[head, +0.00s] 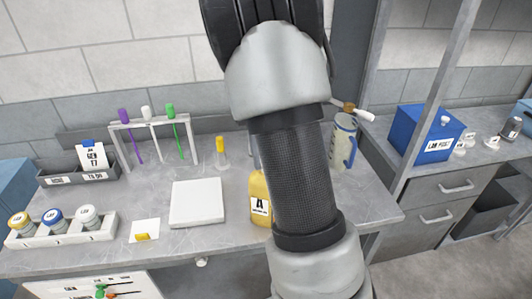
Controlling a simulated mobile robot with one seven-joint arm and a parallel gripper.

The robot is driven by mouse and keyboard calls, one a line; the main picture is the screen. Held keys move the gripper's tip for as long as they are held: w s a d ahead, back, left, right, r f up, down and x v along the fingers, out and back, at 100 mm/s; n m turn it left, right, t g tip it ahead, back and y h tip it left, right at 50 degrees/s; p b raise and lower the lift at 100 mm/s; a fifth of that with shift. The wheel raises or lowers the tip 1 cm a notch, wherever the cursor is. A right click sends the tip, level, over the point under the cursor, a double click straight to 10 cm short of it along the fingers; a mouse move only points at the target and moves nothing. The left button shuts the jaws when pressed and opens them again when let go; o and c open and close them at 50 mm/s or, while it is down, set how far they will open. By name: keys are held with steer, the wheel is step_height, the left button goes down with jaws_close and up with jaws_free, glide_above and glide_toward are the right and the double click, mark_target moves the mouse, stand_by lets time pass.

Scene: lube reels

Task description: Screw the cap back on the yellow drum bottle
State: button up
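A yellow bottle (259,208) with a white label marked "A" stands on the grey bench, left of my arm. My arm covers its right side, and I cannot make out its mouth clearly. A small yellow piece (142,237), which may be the cap, lies on a white card (146,228) near the bench's front, to the left of the bottle. My arm rises through the middle of the picture and leaves it at the top. My gripper cannot be seen.
A white square plate (197,204) lies between card and bottle. A jar tray (62,232) is at left. A blue box (421,134) is on the right counter.

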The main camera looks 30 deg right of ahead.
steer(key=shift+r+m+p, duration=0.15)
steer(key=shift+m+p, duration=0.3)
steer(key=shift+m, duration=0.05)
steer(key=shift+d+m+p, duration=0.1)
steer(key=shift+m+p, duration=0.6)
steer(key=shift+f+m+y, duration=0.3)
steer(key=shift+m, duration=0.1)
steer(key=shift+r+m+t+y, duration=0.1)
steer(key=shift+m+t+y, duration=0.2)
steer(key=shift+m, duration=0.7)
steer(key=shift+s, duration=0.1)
